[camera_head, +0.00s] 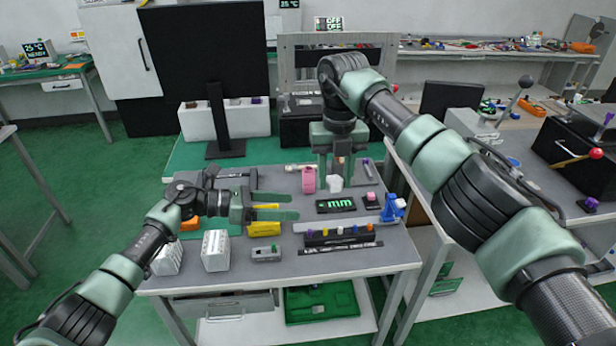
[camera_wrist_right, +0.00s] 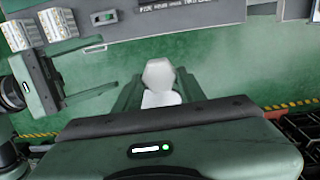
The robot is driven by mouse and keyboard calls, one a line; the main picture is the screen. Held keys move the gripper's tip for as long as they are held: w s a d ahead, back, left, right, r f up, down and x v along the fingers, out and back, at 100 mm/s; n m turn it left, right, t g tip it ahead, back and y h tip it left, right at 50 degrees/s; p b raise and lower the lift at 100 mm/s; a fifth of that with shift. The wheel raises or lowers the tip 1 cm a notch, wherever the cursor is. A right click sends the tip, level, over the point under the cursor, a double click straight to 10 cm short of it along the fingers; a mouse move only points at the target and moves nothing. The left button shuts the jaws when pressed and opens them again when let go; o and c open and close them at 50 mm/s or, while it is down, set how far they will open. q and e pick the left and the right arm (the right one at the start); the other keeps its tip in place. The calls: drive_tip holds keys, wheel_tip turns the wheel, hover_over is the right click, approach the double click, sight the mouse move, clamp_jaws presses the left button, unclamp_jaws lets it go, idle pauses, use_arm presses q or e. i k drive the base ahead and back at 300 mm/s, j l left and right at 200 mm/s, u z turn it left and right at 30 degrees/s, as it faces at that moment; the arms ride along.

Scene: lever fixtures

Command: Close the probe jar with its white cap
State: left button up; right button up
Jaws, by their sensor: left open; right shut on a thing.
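My right gripper (camera_head: 338,172) points down over the back of the table and is shut on a small white piece (camera_head: 335,184), which looks like the white cap. In the right wrist view this piece (camera_wrist_right: 158,74) has a faceted outline and sits between the fingers of the right gripper (camera_wrist_right: 160,84). My left gripper (camera_head: 294,206) is open and empty, level above the table's middle, to the left of the right gripper. It also shows in the right wrist view (camera_wrist_right: 108,68). I cannot clearly pick out the probe jar; the arm and fingers may hide it.
A pink block (camera_head: 308,180) stands just left of the right gripper. A dark display with green digits (camera_head: 335,205) and a rack of coloured pieces (camera_head: 340,236) lie in front. White boxes (camera_head: 215,250) stand at the front left, and a blue fixture (camera_head: 393,208) at the right edge.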

sight(309, 173)
drive_tip(key=i+j, duration=0.1)
drive_tip(key=i, duration=0.35)
drive_tip(key=i+j, duration=0.15)
drive_tip(key=i, duration=0.3)
drive_tip(key=i+j, duration=0.1)
drive_tip(key=i, duration=0.35)
